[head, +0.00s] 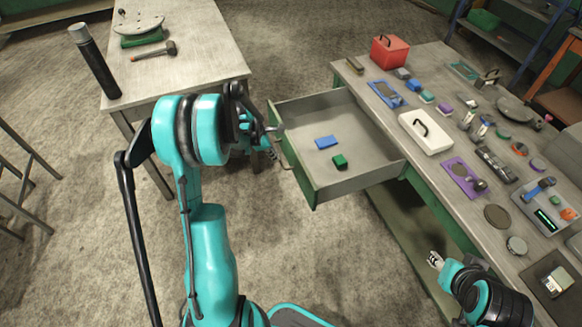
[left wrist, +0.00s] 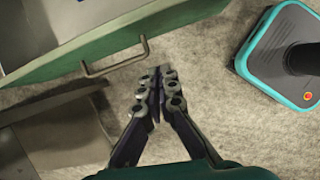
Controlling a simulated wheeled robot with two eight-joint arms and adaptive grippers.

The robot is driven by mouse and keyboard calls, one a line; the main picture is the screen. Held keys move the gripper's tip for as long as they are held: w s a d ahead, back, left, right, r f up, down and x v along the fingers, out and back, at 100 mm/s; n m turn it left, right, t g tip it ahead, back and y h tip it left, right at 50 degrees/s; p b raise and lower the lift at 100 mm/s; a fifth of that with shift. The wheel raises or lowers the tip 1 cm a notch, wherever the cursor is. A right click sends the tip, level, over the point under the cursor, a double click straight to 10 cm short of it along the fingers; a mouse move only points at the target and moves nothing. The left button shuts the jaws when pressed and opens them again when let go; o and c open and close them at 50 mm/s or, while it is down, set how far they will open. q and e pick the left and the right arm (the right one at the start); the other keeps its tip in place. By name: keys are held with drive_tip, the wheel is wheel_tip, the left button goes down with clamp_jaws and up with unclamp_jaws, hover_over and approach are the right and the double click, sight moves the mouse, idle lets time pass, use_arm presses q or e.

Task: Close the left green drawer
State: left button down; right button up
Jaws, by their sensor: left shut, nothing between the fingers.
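The green drawer (head: 301,172) is pulled well out of the workbench on the right. Inside lie a blue block (head: 326,142) and a small green cube (head: 340,161). My left gripper (head: 272,145) is shut and empty, just outside the drawer's green front. In the left wrist view its closed fingertips (left wrist: 157,78) are beside one end of the metal bar handle (left wrist: 115,67) on the green front (left wrist: 105,45); I cannot tell whether they touch. My right gripper (head: 436,260) is low beside the workbench, small in view, and its jaw state is unclear.
The workbench (head: 440,66) carries a red box (head: 389,51), a white case (head: 425,131) and many small items. Another table (head: 195,50) at upper left holds a black bottle (head: 95,62) and a hammer (head: 155,52). Bare floor lies before the drawer.

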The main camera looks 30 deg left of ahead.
sight(291, 168)
use_arm(q)
drive_tip(key=shift+n, duration=0.7)
drive_tip(key=b+x, duration=0.1)
drive_tip(key=x, duration=0.3)
drive_tip(key=w+b+x, duration=0.1)
drive_tip(key=x, duration=0.3)
drive_tip(key=b+x, duration=0.2)
drive_tip(key=x, duration=0.3)
drive_tip(key=shift+w+d+r, duration=0.25)
drive_tip(key=shift+w, duration=0.05)
drive_tip(key=shift+w+d, duration=0.15)
drive_tip(key=shift+w, duration=0.05)
drive_tip(key=shift+w+d+r, duration=0.1)
